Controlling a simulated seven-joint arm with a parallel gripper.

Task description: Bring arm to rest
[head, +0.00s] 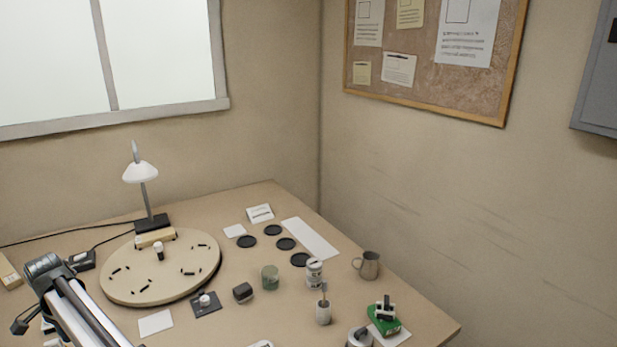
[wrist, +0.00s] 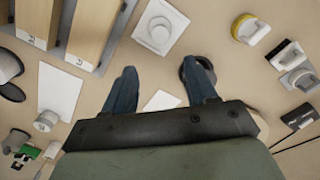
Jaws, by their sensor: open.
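My gripper (wrist: 160,78) shows in the wrist view with its two blue-grey fingers spread well apart. It is open and nothing is held between the fingers. The bench top (wrist: 225,75) lies below it, with a white card (wrist: 161,101) showing between the fingers. A dark round thing shows partly behind the right finger. A white square base with a round top (wrist: 158,30) lies beyond the fingertips. I cannot make out my gripper in the head view.
A round board (head: 135,285) with small black pieces and a lamp (head: 142,175) stand on the bench's left side. Black discs (head: 285,243), a jar (head: 269,277) and a metal mug (head: 368,266) stand further right. Wooden-fronted boxes (wrist: 93,28) are at the wrist view's upper left.

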